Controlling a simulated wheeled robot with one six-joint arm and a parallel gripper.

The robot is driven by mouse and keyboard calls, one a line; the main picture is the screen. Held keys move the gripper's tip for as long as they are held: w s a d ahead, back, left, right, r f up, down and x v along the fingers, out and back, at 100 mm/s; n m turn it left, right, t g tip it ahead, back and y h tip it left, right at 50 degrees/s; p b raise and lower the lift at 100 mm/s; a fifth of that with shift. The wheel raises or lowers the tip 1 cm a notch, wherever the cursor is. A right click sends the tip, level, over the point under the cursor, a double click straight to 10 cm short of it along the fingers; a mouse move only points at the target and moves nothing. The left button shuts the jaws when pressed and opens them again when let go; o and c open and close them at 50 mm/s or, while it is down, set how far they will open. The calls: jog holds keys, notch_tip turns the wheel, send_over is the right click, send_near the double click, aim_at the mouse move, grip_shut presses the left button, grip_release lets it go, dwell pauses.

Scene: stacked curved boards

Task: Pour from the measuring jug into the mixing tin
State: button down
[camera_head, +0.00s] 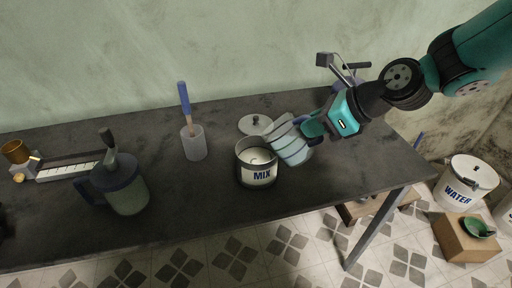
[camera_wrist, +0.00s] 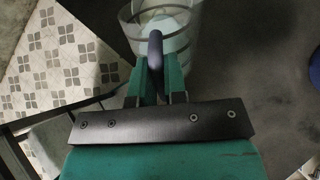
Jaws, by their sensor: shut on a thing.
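The mixing tin (camera_head: 257,178), a dark can with a white "MIX" label, stands upright and open on the dark table; something pale shows inside it. The clear measuring jug (camera_head: 291,144) with pale bands is right beside the tin's right rim, tilted with its top toward the left. It overlaps the tin's edge in the picture; I cannot tell whether they touch. My gripper (camera_head: 314,127) is shut on the jug's dark handle (camera_wrist: 156,50). In the wrist view the jug (camera_wrist: 178,22) shows beyond the fingers. No stream is visible.
A lid (camera_head: 255,124) lies behind the tin. A cup (camera_head: 194,146) with a blue-handled spatula stands left, then a lidded grey-green jug (camera_head: 127,192). A metal stand (camera_head: 337,70) is behind my gripper. A white WATER tub (camera_head: 461,190) sits at the right.

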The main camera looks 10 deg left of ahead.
jog(key=shift+w+a+r+g+h+p, duration=0.25)
jog(key=shift+a+h+p, duration=0.15)
jog(key=shift+h+p, duration=0.3)
jog(key=shift+w+a+r+g+h+p, duration=0.15)
jog(key=shift+a+g+h+p, duration=0.2)
jog(key=shift+h+p, duration=0.3)
dwell(2.1)
